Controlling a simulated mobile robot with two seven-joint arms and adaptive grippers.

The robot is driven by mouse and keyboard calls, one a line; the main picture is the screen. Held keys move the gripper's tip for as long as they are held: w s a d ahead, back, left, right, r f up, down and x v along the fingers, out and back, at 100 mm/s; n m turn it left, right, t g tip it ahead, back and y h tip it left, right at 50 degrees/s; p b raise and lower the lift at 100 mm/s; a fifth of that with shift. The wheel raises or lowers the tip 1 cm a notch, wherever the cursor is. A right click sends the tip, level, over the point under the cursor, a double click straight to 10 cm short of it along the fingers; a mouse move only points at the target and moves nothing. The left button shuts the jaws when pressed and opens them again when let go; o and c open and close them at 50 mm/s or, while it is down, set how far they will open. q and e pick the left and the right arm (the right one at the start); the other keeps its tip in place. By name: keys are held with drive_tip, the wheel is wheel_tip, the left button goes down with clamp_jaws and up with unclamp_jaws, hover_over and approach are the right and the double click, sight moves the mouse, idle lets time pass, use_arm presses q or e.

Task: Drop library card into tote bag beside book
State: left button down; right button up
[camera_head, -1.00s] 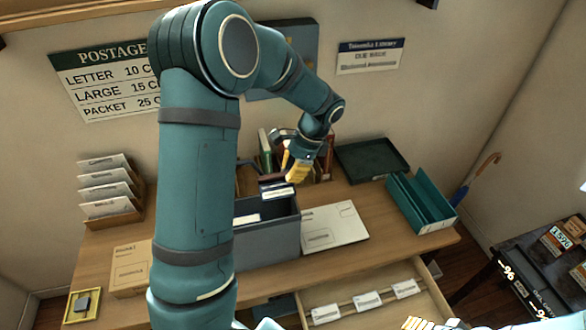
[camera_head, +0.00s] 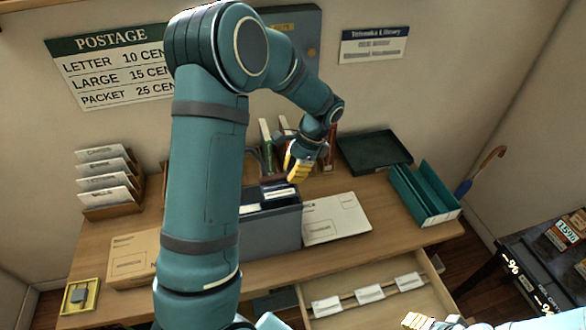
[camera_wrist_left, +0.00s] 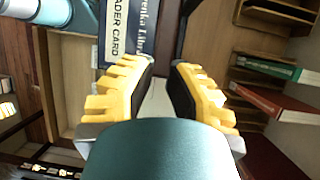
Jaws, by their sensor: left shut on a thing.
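My left gripper (camera_head: 299,170) is above the back right of a grey open box, in front of the upright books. In the left wrist view its yellow fingers (camera_wrist_left: 155,88) are shut on a pale thin thing, seen nearly edge-on. I take it to be the library card (camera_wrist_left: 157,104), though its face is hidden. A dark blue panel reading "reader card" (camera_wrist_left: 122,28) lies beyond the left finger. Upright books (camera_head: 266,133) stand at the desk's back. I cannot make out the tote bag; my left arm hides part of that area. My right gripper (camera_head: 418,321) shows only at the bottom edge.
The grey box (camera_head: 272,232) stands on the wooden desk, with a white envelope (camera_head: 340,216) to its right. A dark green tray (camera_head: 374,153), a teal holder (camera_head: 425,195), an open drawer (camera_head: 410,308), a letter rack (camera_head: 110,210) and a cardboard parcel (camera_head: 134,257) surround it.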

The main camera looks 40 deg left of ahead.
use_arm(q)
drive_tip(key=shift+f, duration=0.45)
drive_tip(key=c, duration=0.9)
unclamp_jaws()
drive_tip(key=v, duration=1.2)
drive_tip(key=shift+d, duration=0.1)
